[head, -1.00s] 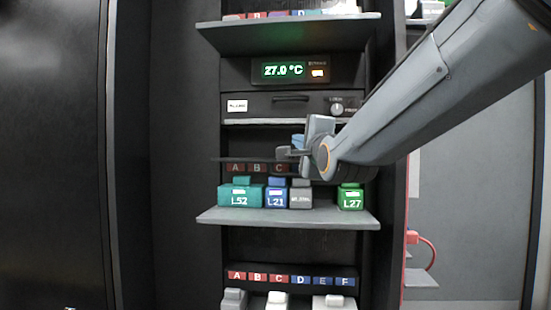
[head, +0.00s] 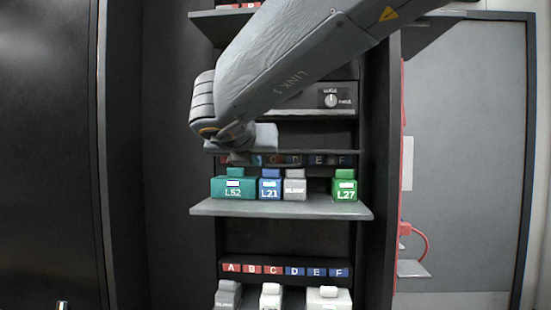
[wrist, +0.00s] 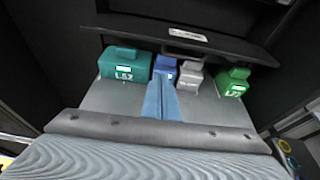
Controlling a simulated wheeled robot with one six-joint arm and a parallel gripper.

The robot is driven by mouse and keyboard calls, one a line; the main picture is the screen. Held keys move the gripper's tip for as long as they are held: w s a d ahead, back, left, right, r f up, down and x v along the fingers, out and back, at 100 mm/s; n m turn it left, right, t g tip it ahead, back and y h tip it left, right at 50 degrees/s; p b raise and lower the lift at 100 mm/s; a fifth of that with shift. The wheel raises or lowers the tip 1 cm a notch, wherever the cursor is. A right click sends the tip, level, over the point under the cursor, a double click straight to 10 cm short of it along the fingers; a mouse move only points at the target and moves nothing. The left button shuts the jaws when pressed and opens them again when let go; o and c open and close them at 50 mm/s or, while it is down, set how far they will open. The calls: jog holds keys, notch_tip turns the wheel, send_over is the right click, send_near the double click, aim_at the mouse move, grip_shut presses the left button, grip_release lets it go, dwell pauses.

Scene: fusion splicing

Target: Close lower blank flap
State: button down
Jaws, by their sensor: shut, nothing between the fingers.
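A small grey module (head: 295,189) with a label that seems to read BLANK sits on the middle shelf, between the blue L21 module (head: 270,189) and the green L27 module (head: 344,189). Its raised top piece (head: 294,173) may be the flap; I cannot tell if it is open. The grey module also shows in the wrist view (wrist: 187,79). My gripper (wrist: 162,98) is shut and empty, its blue fingers pointing toward the blue and grey modules. In the head view my arm largely hides the gripper, near the shelf's back strip.
The teal L52 module (head: 233,188) stands at the left of the shelf (head: 300,209). A bare gap lies between the grey and green modules. A ledge (wrist: 180,38) overhangs behind the modules. Below, several pale modules (head: 271,296) stand under an A to F label strip (head: 285,270).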

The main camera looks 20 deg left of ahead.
jog(key=x, duration=0.9)
jog(key=shift+a+f+p, duration=0.2)
jog(key=shift+f+p, duration=0.1)
jog(key=shift+f, duration=0.15)
jog(key=r, duration=0.2)
jog(key=r+p, duration=0.1)
jog(key=r, duration=0.1)
jog(key=shift+w+a+p, duration=0.1)
jog(key=shift+w+p, duration=0.15)
jog(key=shift+p, duration=0.05)
jog(key=shift+r+p, duration=0.1)
jog(key=shift+p, duration=0.25)
